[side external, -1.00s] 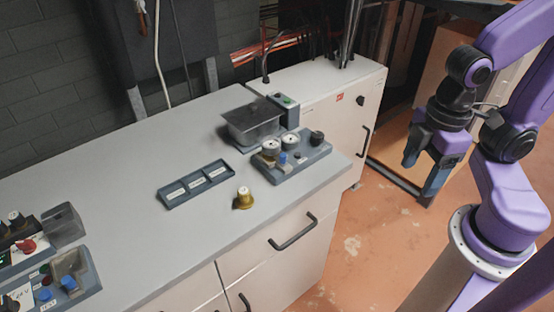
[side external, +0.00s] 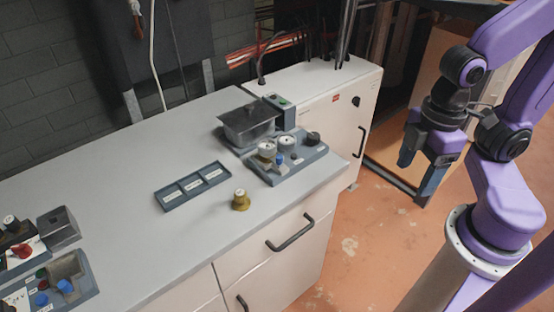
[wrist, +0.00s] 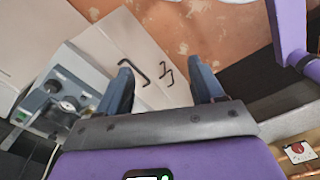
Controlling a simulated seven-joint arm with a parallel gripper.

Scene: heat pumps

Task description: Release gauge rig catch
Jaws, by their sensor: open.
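The gauge rig (side external: 291,160) is a blue-grey panel near the right end of the worktop, with two round white-faced gauges, a blue knob (side external: 280,159) and a black knob (side external: 313,138). I cannot tell which part is the catch. The rig also shows at the left in the wrist view (wrist: 62,100), partly cut off. My gripper (side external: 423,172) hangs in the air right of the worktop, over the floor and apart from the rig. Its two fingers are spread and empty, as the wrist view shows (wrist: 163,82).
A grey lidded box (side external: 248,126) stands behind the rig. A labelled three-part tray (side external: 192,186) and a brass fitting (side external: 241,200) lie on the worktop (side external: 120,215). Control panels (side external: 50,285) sit at the far left. Drawer handles (side external: 290,233) stick out in front.

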